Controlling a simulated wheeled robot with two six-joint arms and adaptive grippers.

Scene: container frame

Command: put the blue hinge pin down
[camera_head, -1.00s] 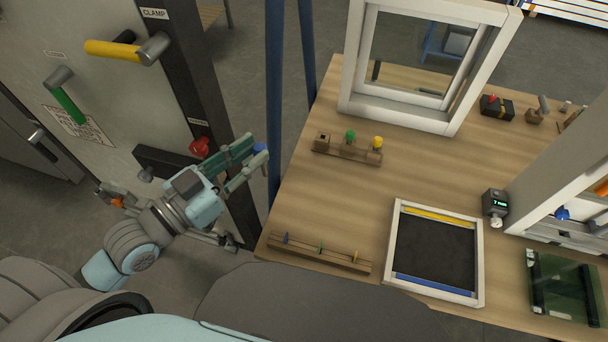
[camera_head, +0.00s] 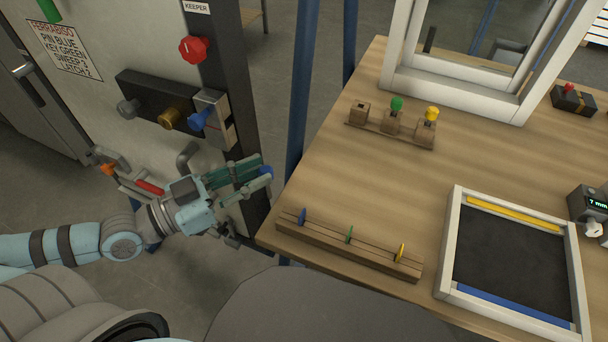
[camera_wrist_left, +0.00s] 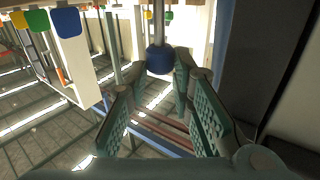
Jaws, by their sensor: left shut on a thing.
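The blue hinge pin (camera_head: 266,172) is held in my left gripper (camera_head: 257,174), whose fingers are closed around it. A small wooden rack (camera_head: 375,132) on the table has a green-topped pin (camera_head: 397,104), a yellow-topped pin (camera_head: 431,114) and an empty left block (camera_head: 360,110). My right gripper is out of view.
The wooden table (camera_head: 330,180) has bare room between the pin rack and a slotted holder (camera_head: 340,250) with coloured discs. A framed dark tray (camera_head: 512,262) lies at right.

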